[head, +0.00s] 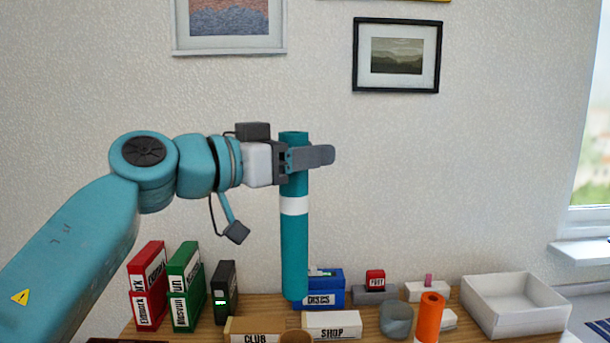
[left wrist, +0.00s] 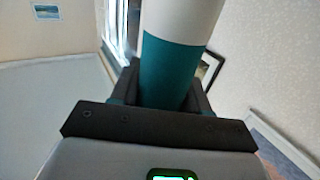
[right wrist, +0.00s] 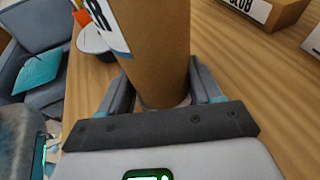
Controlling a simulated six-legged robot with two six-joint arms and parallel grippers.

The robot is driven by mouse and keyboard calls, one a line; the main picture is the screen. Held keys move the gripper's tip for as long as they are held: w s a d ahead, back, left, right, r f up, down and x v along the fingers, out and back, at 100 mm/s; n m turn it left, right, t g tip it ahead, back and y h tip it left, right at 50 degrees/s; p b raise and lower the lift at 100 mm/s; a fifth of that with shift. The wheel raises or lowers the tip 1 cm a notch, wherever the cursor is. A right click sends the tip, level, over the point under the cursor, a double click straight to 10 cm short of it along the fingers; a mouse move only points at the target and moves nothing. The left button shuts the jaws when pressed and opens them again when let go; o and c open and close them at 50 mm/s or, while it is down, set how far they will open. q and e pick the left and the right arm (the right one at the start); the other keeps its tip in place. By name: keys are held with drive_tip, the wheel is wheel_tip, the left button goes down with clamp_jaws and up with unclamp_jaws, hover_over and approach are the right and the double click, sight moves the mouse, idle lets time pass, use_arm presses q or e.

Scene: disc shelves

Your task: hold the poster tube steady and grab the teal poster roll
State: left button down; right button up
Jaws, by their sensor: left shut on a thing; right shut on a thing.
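The teal poster roll (head: 294,245) with a white band hangs upright in the head view. My left gripper (head: 308,157) is shut around it near its upper end. It also fills the middle of the left wrist view (left wrist: 168,75). The roll's lower end is clear of the poster tube, whose brown top (head: 295,338) just shows at the bottom edge of the head view. In the right wrist view the brown cardboard tube (right wrist: 155,45) with a white label stands between the fingers of my right gripper (right wrist: 163,95), shut on it. My right arm is not seen in the head view.
Red (head: 148,285), green (head: 186,287) and black (head: 224,292) boxes stand at left on the wooden table. A blue box (head: 325,290) is behind the roll. An orange roll (head: 428,318) and a white tray (head: 512,318) are at right. Framed pictures hang above.

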idle(0.3)
drive_tip(key=o, duration=0.9)
